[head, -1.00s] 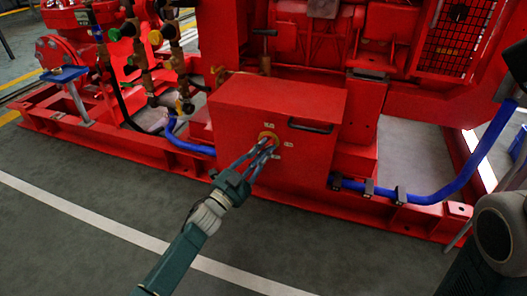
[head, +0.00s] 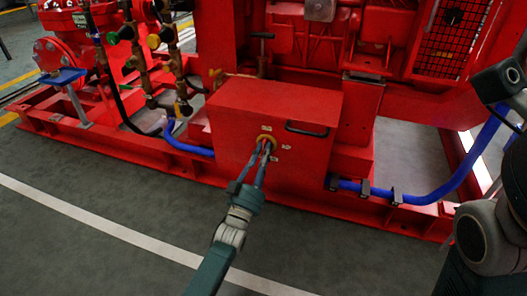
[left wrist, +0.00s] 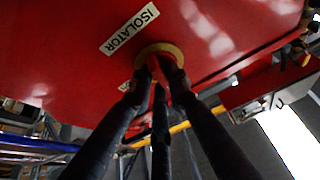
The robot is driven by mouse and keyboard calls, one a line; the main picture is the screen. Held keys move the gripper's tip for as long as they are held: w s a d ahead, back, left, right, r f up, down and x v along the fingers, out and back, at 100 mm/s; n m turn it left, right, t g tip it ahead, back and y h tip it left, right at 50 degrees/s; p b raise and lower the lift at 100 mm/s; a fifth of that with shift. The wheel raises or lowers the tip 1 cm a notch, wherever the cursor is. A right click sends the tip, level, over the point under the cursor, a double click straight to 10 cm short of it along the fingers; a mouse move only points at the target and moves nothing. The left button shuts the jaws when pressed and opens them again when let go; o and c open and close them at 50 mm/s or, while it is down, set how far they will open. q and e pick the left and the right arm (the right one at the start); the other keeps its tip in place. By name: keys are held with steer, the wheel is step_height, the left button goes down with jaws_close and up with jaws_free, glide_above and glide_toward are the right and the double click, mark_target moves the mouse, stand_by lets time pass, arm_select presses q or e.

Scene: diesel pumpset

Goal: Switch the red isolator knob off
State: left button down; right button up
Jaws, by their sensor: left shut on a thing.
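The red isolator knob (left wrist: 158,66) sits on a round yellow plate (left wrist: 172,50) under the ISOLATOR label (left wrist: 130,29) in the left wrist view. The plate also shows in the head view (head: 267,139), on the front of a red box (head: 230,140). My left gripper (head: 265,150) is at the plate with its fingers closed around the knob; its fingers also show in the left wrist view (left wrist: 160,78). The fingers hide most of the knob, so I cannot read its position. My right gripper is not in view; part of my right arm is at the right edge.
A black handle (head: 307,129) is on the box front, right of the knob. A blue hose (head: 425,197) runs along the red base frame to the right, another (head: 187,147) to the left. Brass valves (head: 150,80) stand at the left. The floor in front is clear.

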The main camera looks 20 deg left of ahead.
arm_select(q)
steer(key=shift+n, duration=0.5)
steer(key=c, duration=1.9)
jaws_free()
steer(key=shift+c, duration=0.2)
step_height(320, 180, up, 10)
steer(key=shift+f, duration=0.1)
